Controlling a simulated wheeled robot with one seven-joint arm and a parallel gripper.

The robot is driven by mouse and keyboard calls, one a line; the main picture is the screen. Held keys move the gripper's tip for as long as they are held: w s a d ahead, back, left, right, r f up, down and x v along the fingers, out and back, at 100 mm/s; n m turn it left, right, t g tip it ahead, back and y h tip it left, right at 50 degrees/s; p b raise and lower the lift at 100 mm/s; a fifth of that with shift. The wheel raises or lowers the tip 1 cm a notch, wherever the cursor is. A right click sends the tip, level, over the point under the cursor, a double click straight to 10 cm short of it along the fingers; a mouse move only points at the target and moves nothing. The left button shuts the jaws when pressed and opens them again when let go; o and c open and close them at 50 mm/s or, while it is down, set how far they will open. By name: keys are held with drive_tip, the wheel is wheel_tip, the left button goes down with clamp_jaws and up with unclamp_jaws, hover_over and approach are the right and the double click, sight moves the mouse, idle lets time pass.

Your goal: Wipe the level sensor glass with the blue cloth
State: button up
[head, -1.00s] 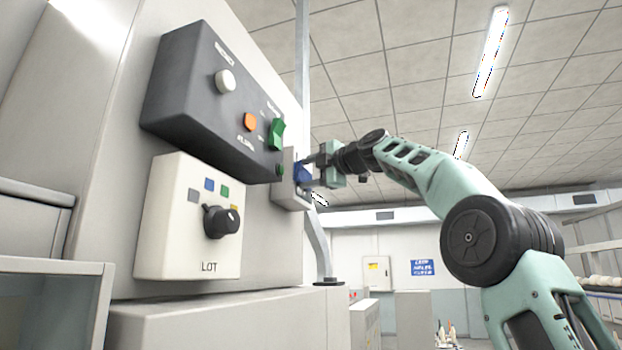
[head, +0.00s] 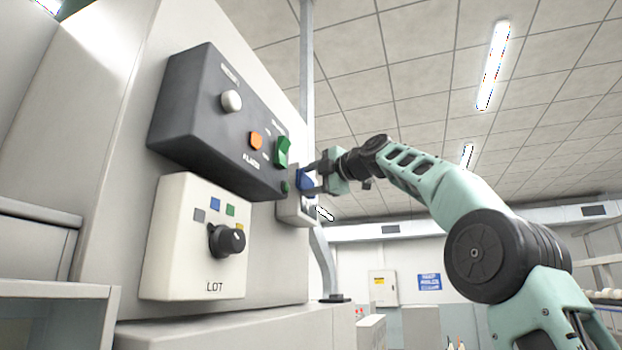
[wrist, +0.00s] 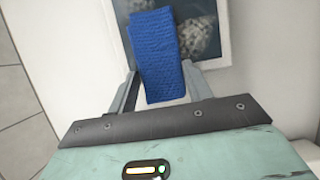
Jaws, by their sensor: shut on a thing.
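The blue cloth (head: 306,181) is between the fingers of my gripper (head: 313,178), which is shut on it. In the wrist view the cloth (wrist: 157,58) hangs as a flat ribbed piece between the two grey fingers. Behind it is the level sensor glass (wrist: 181,10), a dark pane in a white frame, with pale greyish smudges at its right and upper left. The cloth covers part of the pane. I cannot tell whether it touches the glass. In the head view the sensor housing (head: 290,209) is a light grey box on the machine wall, its glass mostly hidden.
A dark control box (head: 190,110) with white, orange and green controls is left of the sensor. Below it is a white LOT panel (head: 175,260) with a black knob (head: 228,240). A vertical grey pipe (head: 307,80) runs behind the sensor. Open room lies to the right.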

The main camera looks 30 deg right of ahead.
drive_tip(key=w+d+p, duration=0.5)
drive_tip(key=w+d, duration=0.1)
drive_tip(key=d, duration=0.2)
drive_tip(key=shift+w, duration=0.2)
idle(0.8)
drive_tip(key=shift+f, duration=0.1)
drive_tip(key=shift+s+d+b, duration=0.5)
drive_tip(key=shift+s+d, duration=0.4)
drive_tip(key=shift+s, duration=0.3)
drive_tip(key=shift+s+d+b, duration=0.45)
drive_tip(key=shift+s+d, duration=0.45)
drive_tip(key=shift+s, duration=0.25)
drive_tip(key=shift+s+d+b, duration=0.4)
drive_tip(key=shift+s+d, duration=0.5)
drive_tip(key=shift+s, duration=0.3)
